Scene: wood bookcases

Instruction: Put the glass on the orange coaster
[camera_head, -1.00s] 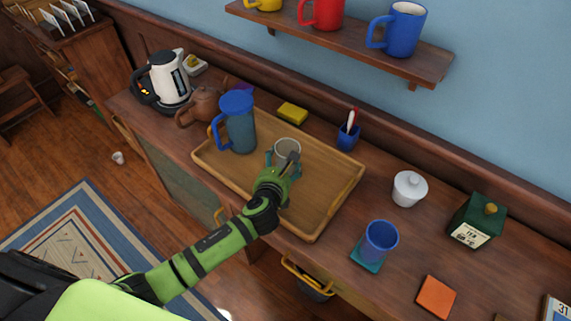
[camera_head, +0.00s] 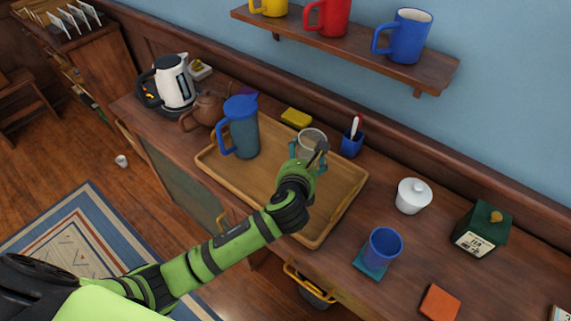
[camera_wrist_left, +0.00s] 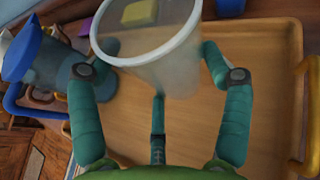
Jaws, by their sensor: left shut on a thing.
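The clear glass (camera_head: 312,141) is held by my left gripper (camera_head: 308,160) above the right part of the wooden tray (camera_head: 262,190). In the left wrist view the glass (camera_wrist_left: 165,55) sits between the teal fingers (camera_wrist_left: 160,100), its white rim toward the camera; it looks empty. The gripper is shut on it, and it appears lifted off the tray. The orange coaster (camera_head: 440,303) lies bare on the counter at the lower right, well apart from the glass. My right gripper is not in view.
A blue-lidded pitcher (camera_head: 242,132) stands on the tray's left. A shelf (camera_head: 350,48) with mugs hangs above.

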